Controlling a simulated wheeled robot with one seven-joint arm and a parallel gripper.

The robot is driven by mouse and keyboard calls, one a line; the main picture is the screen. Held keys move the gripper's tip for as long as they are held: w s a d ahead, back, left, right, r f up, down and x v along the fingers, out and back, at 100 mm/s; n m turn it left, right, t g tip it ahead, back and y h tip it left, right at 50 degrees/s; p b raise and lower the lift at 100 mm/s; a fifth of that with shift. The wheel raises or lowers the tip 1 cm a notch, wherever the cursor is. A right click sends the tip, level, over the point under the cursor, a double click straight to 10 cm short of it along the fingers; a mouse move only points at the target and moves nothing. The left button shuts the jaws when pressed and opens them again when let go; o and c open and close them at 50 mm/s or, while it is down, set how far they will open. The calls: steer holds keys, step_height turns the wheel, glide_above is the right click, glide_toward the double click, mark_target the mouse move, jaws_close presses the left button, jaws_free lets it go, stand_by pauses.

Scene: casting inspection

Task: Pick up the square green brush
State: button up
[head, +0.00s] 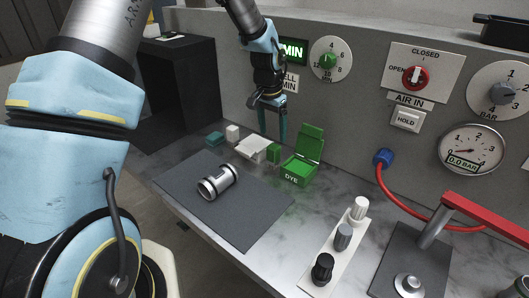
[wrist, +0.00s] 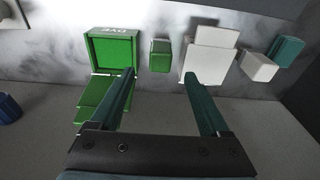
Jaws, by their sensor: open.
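A small square green block (head: 273,152), which looks like the green brush, stands on the bench between the green DYE box and a white box. It also shows in the wrist view (wrist: 160,55), lined up with the gap between my fingers. My gripper (head: 273,137) is open above and near it, fingers pointing down and nothing between them. In the wrist view the fingertips (wrist: 160,74) are spread wider than the block. I see no contact. Bristles cannot be made out.
The open green DYE box (head: 300,172) stands close right of the block; the white box (head: 251,148) is close left. Farther left are a white block (head: 232,132) and a teal block (head: 214,139). A metal cylinder (head: 217,182) lies on the grey mat (head: 245,215). The panel wall rises behind.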

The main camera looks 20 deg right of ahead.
mark_target(274, 154)
steer(key=f+b, duration=0.2)
steer(key=f, duration=0.1)
steer(key=f+b, duration=0.2)
steer(key=f, duration=0.1)
steer(key=d+f+b, duration=0.1)
steer(key=f+b, duration=0.1)
steer(key=f, duration=0.2)
steer(key=shift+w+f, duration=0.1)
steer(key=shift+w, duration=0.2)
steer(key=shift+c, duration=0.2)
jaws_close()
